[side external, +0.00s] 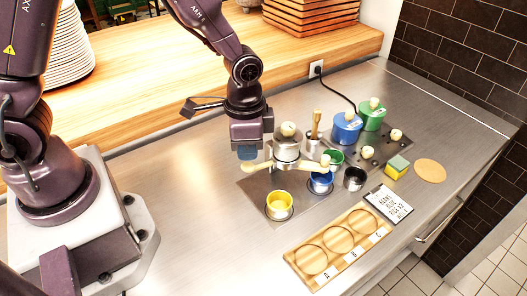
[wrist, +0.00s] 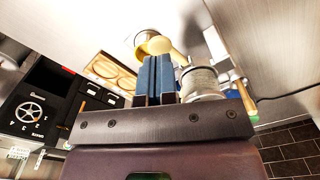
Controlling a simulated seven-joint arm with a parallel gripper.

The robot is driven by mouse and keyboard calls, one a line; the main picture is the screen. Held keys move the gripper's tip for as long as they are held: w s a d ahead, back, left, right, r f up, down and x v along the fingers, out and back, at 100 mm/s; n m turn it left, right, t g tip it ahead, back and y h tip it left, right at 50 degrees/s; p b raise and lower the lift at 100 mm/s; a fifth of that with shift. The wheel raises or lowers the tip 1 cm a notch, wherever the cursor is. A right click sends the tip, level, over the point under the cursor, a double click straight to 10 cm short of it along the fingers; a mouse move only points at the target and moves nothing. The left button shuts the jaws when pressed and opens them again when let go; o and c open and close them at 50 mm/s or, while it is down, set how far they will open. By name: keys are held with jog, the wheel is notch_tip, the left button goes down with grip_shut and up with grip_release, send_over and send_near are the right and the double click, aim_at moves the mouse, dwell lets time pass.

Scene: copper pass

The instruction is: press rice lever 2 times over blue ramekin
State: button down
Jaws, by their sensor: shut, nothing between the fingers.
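The rice dispenser (side external: 287,148) is a grey metal cylinder with a pale knob on top and cream arms reaching out to either side. The blue ramekin (side external: 321,182) sits on the steel plate under the right-hand arm, which partly covers it. A pale round knob (side external: 325,160) shows just above that ramekin. My gripper (side external: 247,153) is shut and empty, pointing down just left of the dispenser, close to the left-hand cream arm (side external: 256,166). In the wrist view its blue fingers (wrist: 155,78) are together, with the metal dispenser (wrist: 202,83) to their right. Contact cannot be told.
A yellow ramekin (side external: 279,205) stands in front, a green one (side external: 333,158) behind. A dark cup (side external: 354,179), blue tub (side external: 346,128), green tub (side external: 372,116) and sponge (side external: 397,167) stand to the right. A wooden tray (side external: 295,253) and written card (side external: 389,203) lie in front. The left counter is clear.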

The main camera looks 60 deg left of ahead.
aim_at(248, 166)
jog(key=shift+f, duration=0.1)
dwell(0.3)
jog(key=shift+f, duration=2.2)
jog(key=shift+r, duration=2.35)
jog(key=shift+f, duration=0.2)
jog(key=shift+f, duration=2.15)
jog(key=shift+r, duration=2.35)
